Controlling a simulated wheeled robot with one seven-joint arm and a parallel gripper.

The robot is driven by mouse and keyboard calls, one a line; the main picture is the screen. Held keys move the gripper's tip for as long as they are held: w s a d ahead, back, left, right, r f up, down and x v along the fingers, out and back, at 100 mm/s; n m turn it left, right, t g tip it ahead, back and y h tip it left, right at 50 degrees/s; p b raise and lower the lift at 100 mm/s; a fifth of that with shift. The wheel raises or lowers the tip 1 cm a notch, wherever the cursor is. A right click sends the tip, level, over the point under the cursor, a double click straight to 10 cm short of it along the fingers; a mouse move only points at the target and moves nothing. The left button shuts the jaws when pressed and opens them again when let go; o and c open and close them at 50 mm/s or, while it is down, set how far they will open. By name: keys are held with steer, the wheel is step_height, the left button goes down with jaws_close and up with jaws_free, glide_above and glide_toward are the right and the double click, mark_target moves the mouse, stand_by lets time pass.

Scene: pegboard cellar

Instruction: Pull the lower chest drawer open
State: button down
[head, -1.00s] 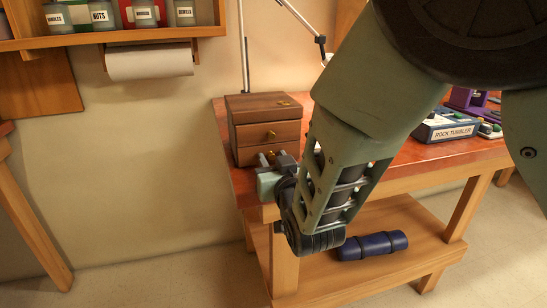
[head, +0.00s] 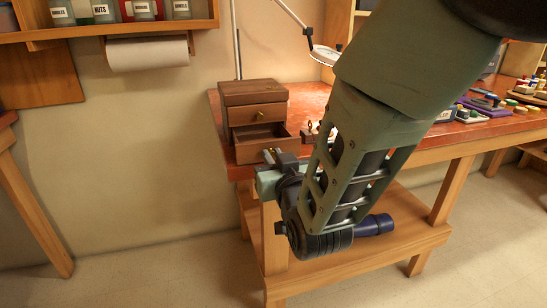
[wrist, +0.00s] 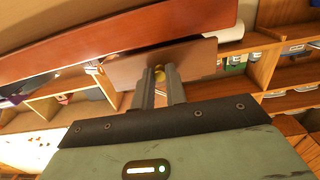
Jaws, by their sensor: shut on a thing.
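The small brown wooden chest (head: 252,92) stands on the left end of the red-topped workbench. Its upper drawer (head: 270,112) is shut. Its lower drawer (head: 249,155) stands out toward me, and its hollow inside shows. My gripper (head: 274,155) is at the front of the lower drawer. In the wrist view the gripper fingers (wrist: 159,88) are closed around the round brass knob (wrist: 160,73) on the drawer front (wrist: 200,55). The fingers partly hide the knob.
The workbench (head: 305,97) carries a lamp arm (head: 287,12) behind the chest and small items to the right. A dark blue roll (head: 375,224) lies on its lower shelf. A paper roll (head: 147,54) hangs under the wall shelf. The floor at left is clear.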

steer(key=c, duration=1.4)
jaws_free()
steer(key=shift+c, duration=0.2)
steer(key=p+v, duration=1.5)
steer(key=v, duration=0.2)
steer(key=shift+s+p, duration=0.2)
steer(key=shift+p, duration=0.1)
steer(key=shift+r, duration=0.1)
